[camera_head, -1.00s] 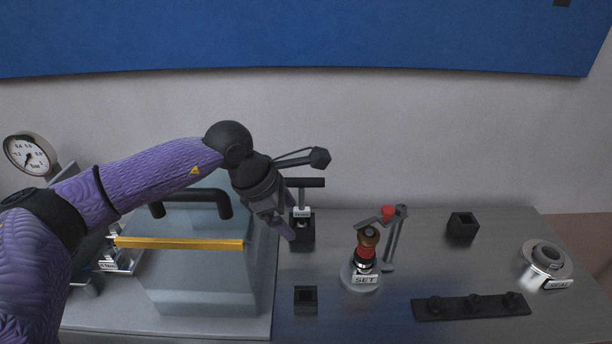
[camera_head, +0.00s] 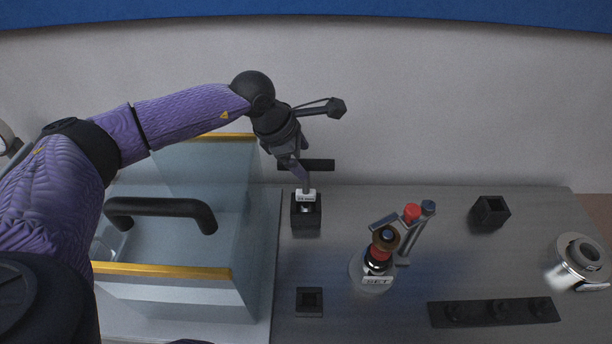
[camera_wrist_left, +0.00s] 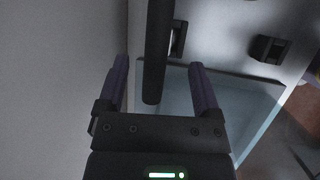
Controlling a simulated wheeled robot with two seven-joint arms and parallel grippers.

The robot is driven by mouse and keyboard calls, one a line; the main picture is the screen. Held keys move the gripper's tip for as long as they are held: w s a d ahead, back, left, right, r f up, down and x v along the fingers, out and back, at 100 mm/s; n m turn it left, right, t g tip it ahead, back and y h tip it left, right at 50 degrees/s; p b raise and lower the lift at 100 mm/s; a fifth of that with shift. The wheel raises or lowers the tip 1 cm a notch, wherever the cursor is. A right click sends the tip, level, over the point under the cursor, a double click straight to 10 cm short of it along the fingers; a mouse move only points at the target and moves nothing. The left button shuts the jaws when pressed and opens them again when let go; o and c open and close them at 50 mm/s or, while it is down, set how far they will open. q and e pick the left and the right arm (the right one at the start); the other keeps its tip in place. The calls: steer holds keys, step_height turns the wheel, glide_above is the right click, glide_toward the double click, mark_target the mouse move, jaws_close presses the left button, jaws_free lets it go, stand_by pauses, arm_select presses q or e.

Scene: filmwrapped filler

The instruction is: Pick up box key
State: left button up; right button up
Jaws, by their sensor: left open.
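The box key is a dark T-handled tool (camera_head: 324,165) with a white label on its stem, standing upright in a black square holder (camera_head: 306,222) behind the bench's middle. My left gripper (camera_head: 300,172) is open at the left part of the crossbar. In the left wrist view, the dark crossbar (camera_wrist_left: 157,45) runs between the two spread fingers of the left gripper (camera_wrist_left: 158,66), with a gap on each side. The stem below is partly hidden by the bar. My right gripper is not in view.
A clear cover with a black handle (camera_head: 160,208) and yellow edges stands left of the key.

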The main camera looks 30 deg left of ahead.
mark_target(304, 161)
arm_select(q)
steer(key=x, duration=0.3)
steer(key=shift+w+a+f, duration=0.1)
steer(key=shift+w+f, duration=0.15)
steer(key=shift+f, duration=0.15)
jaws_close()
